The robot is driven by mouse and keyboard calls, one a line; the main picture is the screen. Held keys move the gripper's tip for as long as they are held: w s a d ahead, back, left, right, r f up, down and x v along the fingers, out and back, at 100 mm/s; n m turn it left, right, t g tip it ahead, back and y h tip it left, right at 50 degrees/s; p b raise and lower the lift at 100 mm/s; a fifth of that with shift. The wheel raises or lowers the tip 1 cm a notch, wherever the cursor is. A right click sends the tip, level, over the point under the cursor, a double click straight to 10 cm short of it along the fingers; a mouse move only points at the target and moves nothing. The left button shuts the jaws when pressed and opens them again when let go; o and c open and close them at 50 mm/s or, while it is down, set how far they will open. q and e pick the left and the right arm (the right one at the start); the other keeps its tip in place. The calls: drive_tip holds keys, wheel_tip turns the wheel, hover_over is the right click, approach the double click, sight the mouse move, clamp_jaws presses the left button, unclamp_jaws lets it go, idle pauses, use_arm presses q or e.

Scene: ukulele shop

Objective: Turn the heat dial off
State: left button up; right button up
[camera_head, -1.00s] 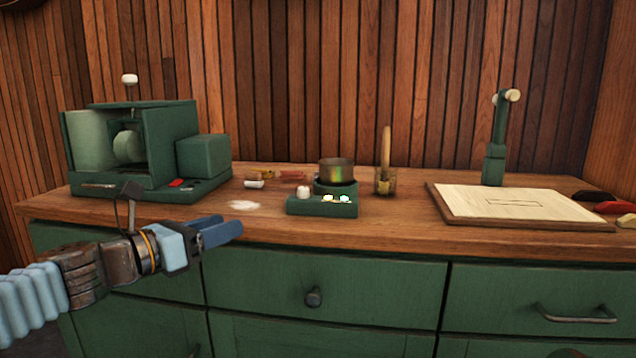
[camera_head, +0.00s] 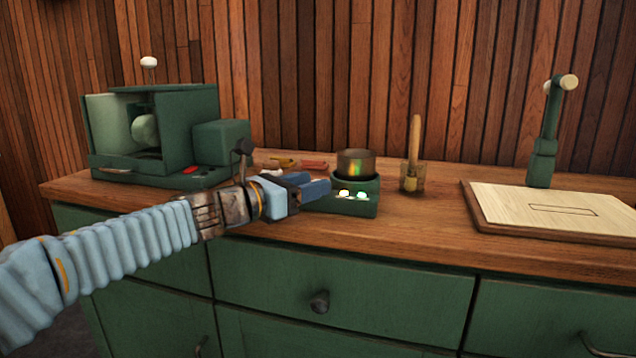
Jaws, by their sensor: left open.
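The green heater (camera_head: 368,207) sits near the front of the wooden counter, with a metal pot (camera_head: 356,163) on it. Two small lit spots (camera_head: 352,195), one whitish and one greenish, show on its front. The white dial at the heater's left end is hidden behind my left gripper (camera_head: 318,189). My left gripper is open, with its blue fingers pointing right at the heater's left end. I cannot tell whether the fingers touch the dial or stand around it. My right gripper is out of view.
A green machine (camera_head: 190,125) stands at the back left. Small pieces (camera_head: 290,163) lie behind the heater. A board (camera_head: 545,215) and a green stand (camera_head: 544,155) are at the right. Drawers are below.

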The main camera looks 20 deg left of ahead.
use_arm(q)
drive_tip(key=shift+x, duration=1.35)
